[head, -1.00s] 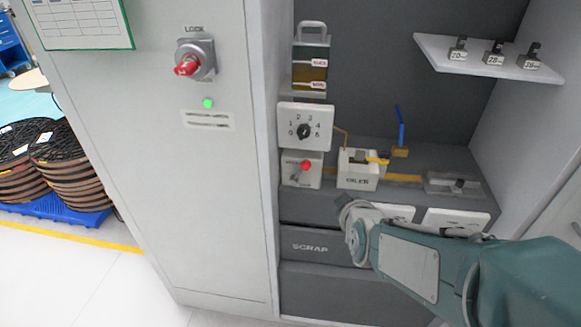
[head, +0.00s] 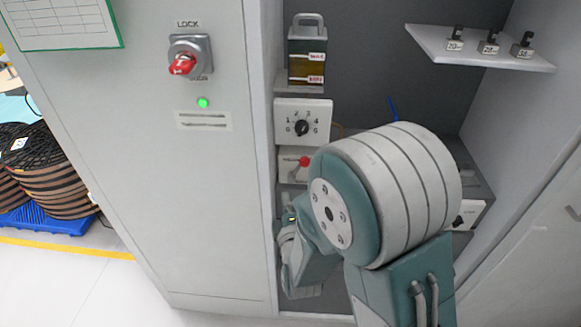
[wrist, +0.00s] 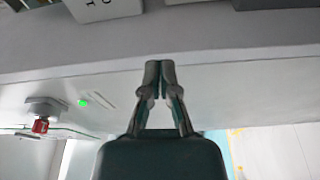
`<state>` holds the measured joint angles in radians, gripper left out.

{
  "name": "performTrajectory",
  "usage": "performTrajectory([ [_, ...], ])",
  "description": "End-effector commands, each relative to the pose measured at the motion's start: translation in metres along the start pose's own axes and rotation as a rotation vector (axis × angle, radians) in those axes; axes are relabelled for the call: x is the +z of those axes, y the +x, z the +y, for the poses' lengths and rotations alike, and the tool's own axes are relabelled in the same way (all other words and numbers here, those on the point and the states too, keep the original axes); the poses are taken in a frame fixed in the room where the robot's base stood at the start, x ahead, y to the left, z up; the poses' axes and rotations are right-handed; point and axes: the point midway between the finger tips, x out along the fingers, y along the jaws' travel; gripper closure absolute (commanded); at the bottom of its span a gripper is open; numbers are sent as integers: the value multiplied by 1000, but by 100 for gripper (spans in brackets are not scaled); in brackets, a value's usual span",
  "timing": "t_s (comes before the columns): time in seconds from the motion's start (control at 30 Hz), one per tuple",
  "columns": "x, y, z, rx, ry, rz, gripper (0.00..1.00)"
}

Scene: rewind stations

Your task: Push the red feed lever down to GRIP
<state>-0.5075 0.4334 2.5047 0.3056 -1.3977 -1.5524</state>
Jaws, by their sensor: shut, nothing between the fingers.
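My arm covers the right part of that box, and the lever's markings cannot be read. In the wrist view my gripper (wrist: 160,68) is shut and empty, pointing at the cabinet's pale surface. In the head view the fingers are hidden or too unclear to make out. The lever is not visible in the wrist view.
A red LOCK knob (head: 182,66) and a green light (head: 203,103) are on the cabinet's left panel (head: 215,220). An oil container (head: 307,58) stands above the dial. A shelf (head: 480,51) with small weights juts out at upper right. My arm hides most of the counter.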

Motion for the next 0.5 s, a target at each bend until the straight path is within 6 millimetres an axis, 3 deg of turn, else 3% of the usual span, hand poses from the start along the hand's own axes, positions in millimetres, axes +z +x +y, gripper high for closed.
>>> performTrajectory([
  [0.3, -1, 3, 0, 0, 1, -1, 100],
  [0.5, -1, 30, 0, 1, 2, -2, 100],
])
